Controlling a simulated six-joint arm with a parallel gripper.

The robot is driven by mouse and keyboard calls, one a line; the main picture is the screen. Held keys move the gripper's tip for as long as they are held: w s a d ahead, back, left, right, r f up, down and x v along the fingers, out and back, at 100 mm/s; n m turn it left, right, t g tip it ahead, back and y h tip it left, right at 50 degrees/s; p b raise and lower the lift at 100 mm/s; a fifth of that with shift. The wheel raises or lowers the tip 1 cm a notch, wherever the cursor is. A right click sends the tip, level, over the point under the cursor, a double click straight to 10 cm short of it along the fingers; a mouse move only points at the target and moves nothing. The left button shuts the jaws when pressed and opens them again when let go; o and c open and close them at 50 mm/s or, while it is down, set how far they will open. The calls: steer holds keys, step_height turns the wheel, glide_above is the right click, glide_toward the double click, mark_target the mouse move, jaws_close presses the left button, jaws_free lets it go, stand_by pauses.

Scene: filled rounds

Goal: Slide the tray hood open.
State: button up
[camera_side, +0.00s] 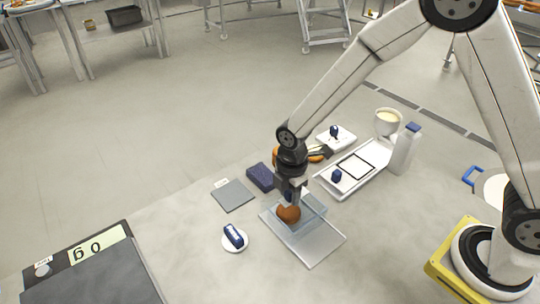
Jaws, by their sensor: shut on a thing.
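A clear tray (318,245) with a pale rim lies on the table in the middle of the view. A see-through bluish hood (314,209) stands over its far left part, and the near right part is uncovered. A brown round thing (288,213) shows at the hood, seemingly inside it. My gripper (291,196) points down at the hood's far left part and is shut on a part of it, seemingly a dark handle. The fingertips are small and dark, so the exact hold is hard to see.
A dark blue block (260,177) and a grey plate (233,195) lie to the left. A white dish (234,240) with a blue item is nearer. A white tray (340,186), bottle (403,149) and cup (387,122) stand right. A scale (105,270) is front left.

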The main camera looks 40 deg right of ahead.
mark_target(308, 216)
steer(key=shift+s, duration=3.25)
steer(key=o, duration=1.2)
steer(key=shift+r, duration=0.1)
steer(key=shift+r, duration=3.4)
